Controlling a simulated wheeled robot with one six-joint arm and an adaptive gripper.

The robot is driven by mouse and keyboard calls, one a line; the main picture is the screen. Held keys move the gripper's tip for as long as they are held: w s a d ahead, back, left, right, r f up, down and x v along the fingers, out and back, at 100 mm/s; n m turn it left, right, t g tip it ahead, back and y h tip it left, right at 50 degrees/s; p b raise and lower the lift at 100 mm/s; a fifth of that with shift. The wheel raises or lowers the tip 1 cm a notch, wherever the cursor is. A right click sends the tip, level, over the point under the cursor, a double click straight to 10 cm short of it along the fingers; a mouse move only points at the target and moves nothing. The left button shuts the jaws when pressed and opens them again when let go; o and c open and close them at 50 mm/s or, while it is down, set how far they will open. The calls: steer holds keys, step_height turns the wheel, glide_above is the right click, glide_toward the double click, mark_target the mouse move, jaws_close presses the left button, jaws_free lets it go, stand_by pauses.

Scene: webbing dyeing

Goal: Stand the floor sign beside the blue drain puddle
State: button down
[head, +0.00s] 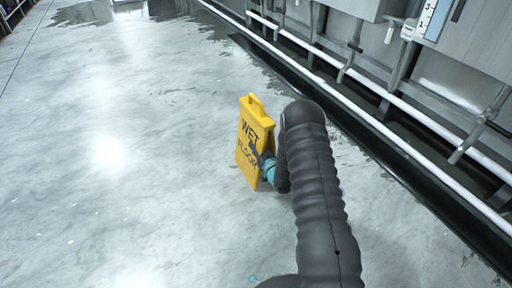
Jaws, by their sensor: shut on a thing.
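The yellow floor sign (247,150) with the words "WET FLOOR" is near the middle of the head view, close to upright and slightly tilted in the picture. My gripper (259,156) is shut on the sign at its right side, with a dark finger across the lettered face. My arm covers the area just right of the sign. I cannot tell whether the sign's lower edge touches the floor. No clearly blue puddle shows; dark wet patches (262,72) lie on the floor farther off, along the drain channel.
A dark channel (375,155) and white pipes (400,165) run diagonally along the right, beside grey machines (465,55) on legs. Another wet patch (125,12) lies at the far top. The pale, glossy floor (90,200) to the left is open.

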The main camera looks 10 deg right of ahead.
steer(key=c, duration=1.5)
jaws_free()
steer(key=shift+f, duration=0.1)
steer(key=o, duration=0.4)
steer(key=shift+c, duration=0.2)
steer(key=shift+s, duration=0.25)
steer(key=p+v, duration=0.1)
steer(key=v, duration=1)
steer(key=shift+s, duration=0.2)
steer(key=shift+d, duration=0.15)
